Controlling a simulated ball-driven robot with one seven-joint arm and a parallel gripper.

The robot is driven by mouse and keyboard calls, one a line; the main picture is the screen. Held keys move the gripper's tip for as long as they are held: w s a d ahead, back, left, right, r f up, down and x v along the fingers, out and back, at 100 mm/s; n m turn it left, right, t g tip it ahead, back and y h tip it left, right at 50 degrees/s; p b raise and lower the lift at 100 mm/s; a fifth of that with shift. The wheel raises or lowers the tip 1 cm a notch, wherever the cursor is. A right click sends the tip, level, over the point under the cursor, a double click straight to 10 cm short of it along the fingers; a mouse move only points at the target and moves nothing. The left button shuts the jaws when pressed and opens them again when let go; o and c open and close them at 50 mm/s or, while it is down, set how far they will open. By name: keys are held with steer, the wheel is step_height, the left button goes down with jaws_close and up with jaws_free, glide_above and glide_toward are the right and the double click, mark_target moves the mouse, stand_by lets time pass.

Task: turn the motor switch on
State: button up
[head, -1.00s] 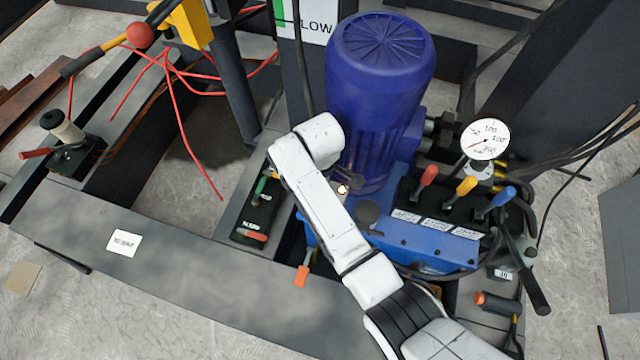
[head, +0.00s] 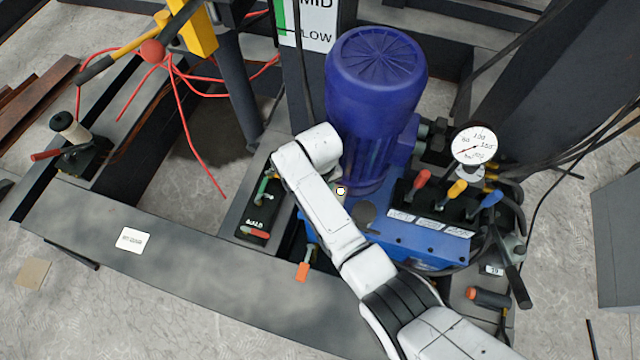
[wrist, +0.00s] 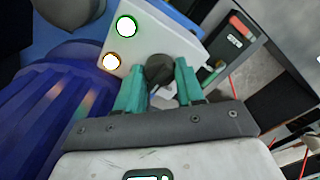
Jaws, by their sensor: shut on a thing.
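The motor switch is a dark round knob (wrist: 158,70) on a light switch box (wrist: 180,35) in the wrist view. The box also carries a green-ringed lamp (wrist: 127,26) and an amber-ringed lamp (wrist: 111,61). My gripper (wrist: 160,78) has its teal fingers on both sides of the knob, shut on it. In the head view my white arm covers most of the switch box and the gripper; one lit lamp (head: 341,190) shows beside the arm. The blue motor (head: 374,90) stands just behind.
A blue valve block with red (head: 422,178), yellow (head: 457,188) and blue (head: 491,199) levers lies right of my arm, with a pressure gauge (head: 475,145) behind. A black box with green and red handles (head: 258,210) is at left. Red wires hang farther left.

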steer(key=m+p, duration=0.1)
steer(key=m, duration=0.3)
steer(key=shift+w+r, duration=0.1)
steer(key=shift+m+p, duration=0.4)
steer(key=shift+m, duration=1.8)
steer(key=o, duration=1)
steer(key=shift+o, duration=0.2)
step_height(320, 180, up, 11)
steer(key=p, duration=0.2)
steer(key=shift+f, duration=0.2)
